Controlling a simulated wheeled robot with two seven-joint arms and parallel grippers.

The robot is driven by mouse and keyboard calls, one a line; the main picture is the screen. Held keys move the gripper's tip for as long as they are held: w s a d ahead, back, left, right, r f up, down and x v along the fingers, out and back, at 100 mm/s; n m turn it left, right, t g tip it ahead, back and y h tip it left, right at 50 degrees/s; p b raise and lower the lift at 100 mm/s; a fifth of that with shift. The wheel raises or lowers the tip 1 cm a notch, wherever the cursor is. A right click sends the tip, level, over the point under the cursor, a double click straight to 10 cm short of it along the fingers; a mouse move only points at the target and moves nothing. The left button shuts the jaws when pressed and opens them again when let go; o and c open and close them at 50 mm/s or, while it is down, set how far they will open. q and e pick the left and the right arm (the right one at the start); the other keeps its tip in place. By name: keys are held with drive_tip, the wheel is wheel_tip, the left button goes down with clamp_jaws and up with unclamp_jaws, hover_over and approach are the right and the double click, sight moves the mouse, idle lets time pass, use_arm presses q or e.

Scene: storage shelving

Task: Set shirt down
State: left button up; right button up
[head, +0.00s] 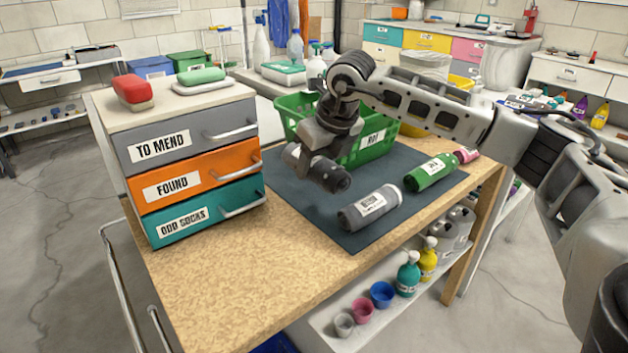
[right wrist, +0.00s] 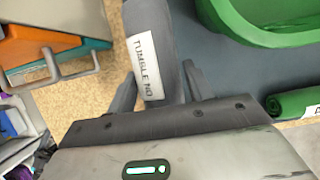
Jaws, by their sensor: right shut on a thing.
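My right gripper (head: 322,150) is shut on a dark grey rolled shirt (head: 320,171), near the left part of the dark mat (head: 290,200). In the right wrist view the rolled shirt (right wrist: 155,45) lies between the two fingers, with a white label reading "TUMBLE NO". The roll appears to be above the mat; any gap beneath it is hard to judge. My left gripper is not in view.
A drawer unit (head: 190,140) marked TO MEND, FOUND and ODD SOCKS stands left of the held roll. A green basket (head: 290,103) stands behind it, partly hidden by my arm. The wooden tabletop (head: 215,280) is clear at the front. Bottles and cups (head: 381,294) sit on a lower shelf.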

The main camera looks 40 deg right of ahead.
sight(313, 197)
drive_tip(key=shift+w+d+f, duration=0.2)
drive_tip(key=shift+w+f, duration=0.8)
drive_tip(key=shift+f, duration=0.2)
drive_tip(key=f, duration=0.3)
drive_tip(key=shift+w+f, duration=0.1)
drive_tip(key=shift+w, duration=0.1)
drive_tip(key=shift+f, duration=0.15)
drive_tip(key=shift+f, duration=0.2)
drive_tip(key=o, duration=1.1)
drive_tip(key=shift+r, duration=0.1)
drive_tip(key=shift+o, duration=0.2)
